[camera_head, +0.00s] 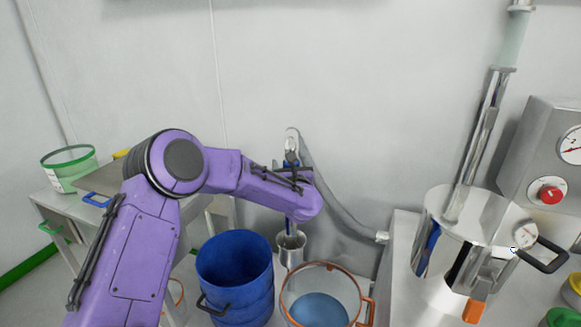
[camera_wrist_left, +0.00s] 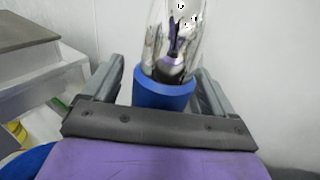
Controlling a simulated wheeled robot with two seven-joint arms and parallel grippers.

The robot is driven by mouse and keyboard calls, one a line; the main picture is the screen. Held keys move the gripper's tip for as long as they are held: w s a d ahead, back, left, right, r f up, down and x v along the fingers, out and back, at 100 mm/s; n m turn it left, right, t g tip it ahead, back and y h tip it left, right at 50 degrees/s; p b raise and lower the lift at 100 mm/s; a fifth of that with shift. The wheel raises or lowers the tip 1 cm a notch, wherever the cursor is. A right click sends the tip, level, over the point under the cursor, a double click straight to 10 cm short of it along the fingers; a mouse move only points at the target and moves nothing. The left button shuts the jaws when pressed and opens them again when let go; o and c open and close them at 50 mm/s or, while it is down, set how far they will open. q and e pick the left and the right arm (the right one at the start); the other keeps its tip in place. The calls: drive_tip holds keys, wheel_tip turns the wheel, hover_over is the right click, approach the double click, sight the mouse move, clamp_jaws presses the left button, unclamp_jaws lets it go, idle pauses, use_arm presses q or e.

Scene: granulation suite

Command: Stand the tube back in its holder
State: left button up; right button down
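The tube stands near upright by the wall, mostly behind my left arm in the head view. Its top end (camera_head: 291,145) shows above the arm, with a grey hose (camera_head: 335,195) attached. Its lower part shows below the arm, over the mouth of a small metal cup-shaped holder (camera_head: 291,254); I cannot tell how deep it sits. In the left wrist view the shiny tube (camera_wrist_left: 172,45) with its blue collar (camera_wrist_left: 163,95) is between the fingers of my left gripper (camera_wrist_left: 161,68). A gap shows between the left finger and the collar. My right gripper is not in view.
A blue drum (camera_head: 234,275) and a clear orange-rimmed bucket (camera_head: 322,300) stand close to the holder. A steel vessel (camera_head: 470,230) with a gauge and handle is at right. A side table (camera_head: 60,215) with a green-rimmed tub (camera_head: 70,168) is at left.

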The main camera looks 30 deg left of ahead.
use_arm(q)
drive_tip(key=shift+f, duration=0.15)
drive_tip(key=shift+s+d, duration=0.2)
drive_tip(key=b+v, duration=0.2)
drive_tip(key=v, duration=0.8)
